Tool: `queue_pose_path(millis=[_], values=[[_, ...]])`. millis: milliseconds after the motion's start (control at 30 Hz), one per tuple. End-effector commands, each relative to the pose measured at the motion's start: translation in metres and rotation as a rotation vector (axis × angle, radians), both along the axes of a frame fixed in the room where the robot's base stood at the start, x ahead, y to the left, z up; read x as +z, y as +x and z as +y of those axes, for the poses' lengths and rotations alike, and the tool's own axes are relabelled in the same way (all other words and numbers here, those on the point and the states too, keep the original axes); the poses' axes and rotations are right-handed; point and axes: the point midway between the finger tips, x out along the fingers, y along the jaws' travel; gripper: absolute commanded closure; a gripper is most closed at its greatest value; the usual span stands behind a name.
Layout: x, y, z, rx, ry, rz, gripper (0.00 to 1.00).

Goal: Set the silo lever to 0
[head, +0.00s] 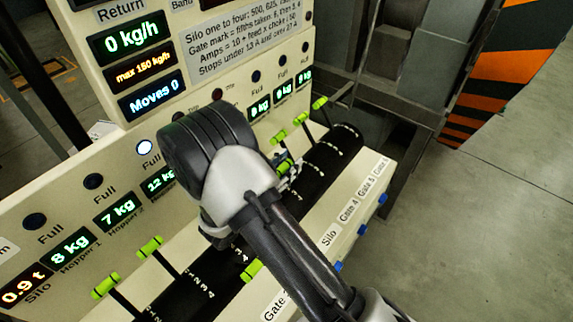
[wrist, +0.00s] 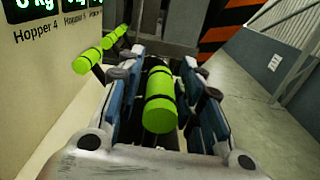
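The lever at my gripper has a lime-green cylindrical handle with black bands. It stands between my two fingers in the wrist view (wrist: 160,105), with a gap visible on both sides. By its place in the row, before the gate 4 lever, it appears to be the silo lever. My gripper (head: 287,172) is open around it, mostly hidden behind my wrist in the head view. The Silo label (head: 329,236) is on the panel's front edge.
Green gate levers stand close beyond the gripper (head: 279,136), (head: 300,119), (head: 320,103). Others stand nearer, at left (head: 105,287), (head: 150,247) and under my arm (head: 252,270). The upright cream panel (head: 75,213) with displays is close on the left. Open floor (head: 480,220) lies right.

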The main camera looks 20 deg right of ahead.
Motion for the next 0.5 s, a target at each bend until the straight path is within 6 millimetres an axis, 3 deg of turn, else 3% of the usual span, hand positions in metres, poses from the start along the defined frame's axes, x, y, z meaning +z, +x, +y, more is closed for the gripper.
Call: queue_pose_path(millis=[500], values=[[-0.0001,-0.0001,0.0002,0.000,0.000,0.000,1.00]])
